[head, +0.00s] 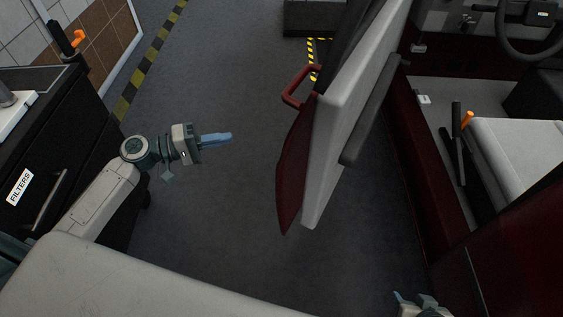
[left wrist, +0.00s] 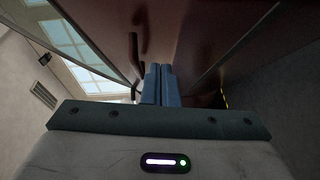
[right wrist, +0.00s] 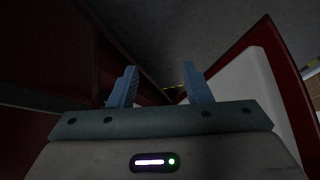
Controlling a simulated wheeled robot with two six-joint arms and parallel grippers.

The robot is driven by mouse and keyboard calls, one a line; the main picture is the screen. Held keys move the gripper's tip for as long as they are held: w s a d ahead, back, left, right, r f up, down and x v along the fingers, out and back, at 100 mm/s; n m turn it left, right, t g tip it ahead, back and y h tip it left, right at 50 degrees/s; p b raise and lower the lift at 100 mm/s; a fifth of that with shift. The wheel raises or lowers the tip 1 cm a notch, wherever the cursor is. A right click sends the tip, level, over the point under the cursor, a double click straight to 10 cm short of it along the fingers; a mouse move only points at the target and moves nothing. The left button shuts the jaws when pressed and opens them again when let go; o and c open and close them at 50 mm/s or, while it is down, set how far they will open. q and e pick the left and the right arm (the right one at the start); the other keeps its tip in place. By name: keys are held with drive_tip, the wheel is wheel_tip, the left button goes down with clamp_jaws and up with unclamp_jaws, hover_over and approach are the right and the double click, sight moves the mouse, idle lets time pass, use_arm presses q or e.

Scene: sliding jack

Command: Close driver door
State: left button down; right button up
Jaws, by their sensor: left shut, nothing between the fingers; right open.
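The driver door (head: 350,110) stands swung open in the middle of the head view, with a pale inner panel, a dark red outer skin and a red handle (head: 298,86). My left gripper (head: 216,139) is shut and empty, left of the door's outer side and apart from it. In the left wrist view its fingers (left wrist: 160,85) point toward the dark red door surface (left wrist: 190,35), with a dark handle beside them. My right gripper (head: 412,300) shows only partly at the bottom edge. In the right wrist view its fingers (right wrist: 165,88) are open and empty, with the door's pale panel (right wrist: 260,85) to the right.
The vehicle's cab stands at the right, with a seat (head: 520,145), a steering wheel (head: 530,40) and a dark red sill (head: 440,170). A black cabinet (head: 60,150) labelled FILTERS stands at the left. Grey floor (head: 220,200) is clear between cabinet and door.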

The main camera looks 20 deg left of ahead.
use_arm(q)
drive_tip(key=w+d+f+n+p, duration=0.1)
drive_tip(key=w+d, duration=0.3)
drive_tip(key=d, duration=0.8)
drive_tip(key=shift+w+f+n+t, duration=0.15)
drive_tip(key=shift+f+n+t, duration=0.05)
drive_tip(key=shift+n+t, duration=0.2)
use_arm(e)
drive_tip(key=shift+g+h, duration=0.4)
drive_tip(key=shift+g, duration=0.3)
drive_tip(key=shift+s+d+r, duration=0.25)
drive_tip(key=shift+s+r, duration=0.25)
drive_tip(key=shift+r, duration=0.3)
drive_tip(key=shift+s+d+r, duration=0.2)
drive_tip(key=shift+s+r, duration=0.3)
drive_tip(key=shift+r, duration=0.3)
drive_tip(key=shift+s+d+r, duration=0.25)
drive_tip(key=shift+s+r, duration=0.25)
drive_tip(key=shift+r, duration=0.3)
